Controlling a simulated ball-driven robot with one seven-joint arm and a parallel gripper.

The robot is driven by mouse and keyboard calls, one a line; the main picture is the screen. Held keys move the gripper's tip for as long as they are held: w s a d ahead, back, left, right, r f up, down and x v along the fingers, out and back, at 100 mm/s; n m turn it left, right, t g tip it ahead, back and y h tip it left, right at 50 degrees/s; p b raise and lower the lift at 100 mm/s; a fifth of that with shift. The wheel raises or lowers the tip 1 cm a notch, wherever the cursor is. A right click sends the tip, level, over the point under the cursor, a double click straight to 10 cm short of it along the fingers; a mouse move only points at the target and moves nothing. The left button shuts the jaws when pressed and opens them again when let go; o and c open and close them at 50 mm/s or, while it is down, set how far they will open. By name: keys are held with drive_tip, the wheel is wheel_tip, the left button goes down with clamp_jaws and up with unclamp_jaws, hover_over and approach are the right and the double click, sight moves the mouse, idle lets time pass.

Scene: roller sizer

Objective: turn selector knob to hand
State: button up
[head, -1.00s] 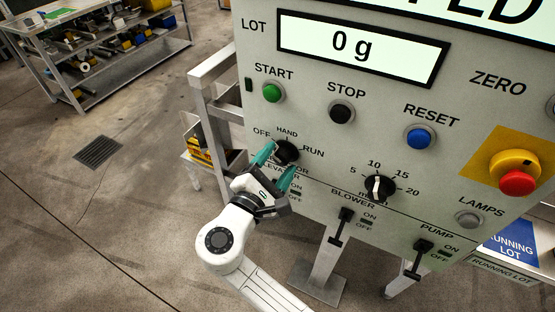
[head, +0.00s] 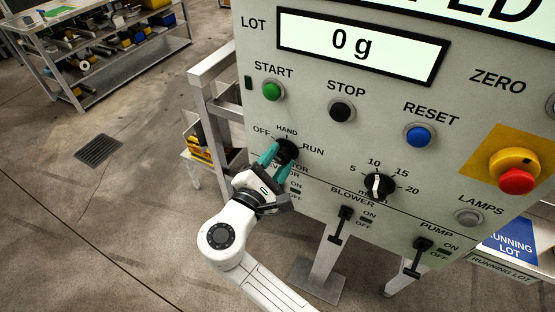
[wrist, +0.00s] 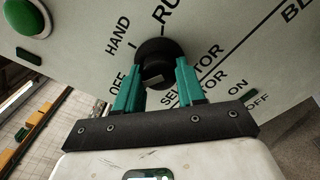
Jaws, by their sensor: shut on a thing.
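The black selector knob (head: 287,149) is on the grey panel, with OFF, HAND and RUN printed around it. In the wrist view the knob (wrist: 155,58) is between the two teal fingers of my gripper (wrist: 158,80). My gripper (head: 278,160) is shut on the knob, one finger on each side. The fingers cover part of the knob, and I cannot tell which mark its pointer faces. The HAND mark (wrist: 118,36) shows at the upper left of the knob in the wrist view.
The green START (head: 272,90), black STOP (head: 341,109) and blue RESET (head: 419,136) buttons sit above. A second knob (head: 378,186) is to the right, and the BLOWER switch (head: 344,221) is below it. A red emergency button (head: 516,181) stands out at far right.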

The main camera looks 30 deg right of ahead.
drive_tip(key=shift+f+m+b, duration=0.1)
drive_tip(key=shift+m+b, duration=0.2)
drive_tip(key=shift+f+m+b, duration=0.1)
drive_tip(key=shift+m+b, duration=0.8)
drive_tip(key=m+b, duration=0.6)
drive_tip(key=shift+m+b, duration=0.3)
drive_tip(key=shift+m, duration=0.1)
drive_tip(key=shift+m+b, duration=1.2)
drive_tip(key=shift+m, duration=0.1)
drive_tip(key=o, duration=1.1)
drive_tip(key=shift+r, duration=0.25)
drive_tip(key=shift+c, duration=0.2)
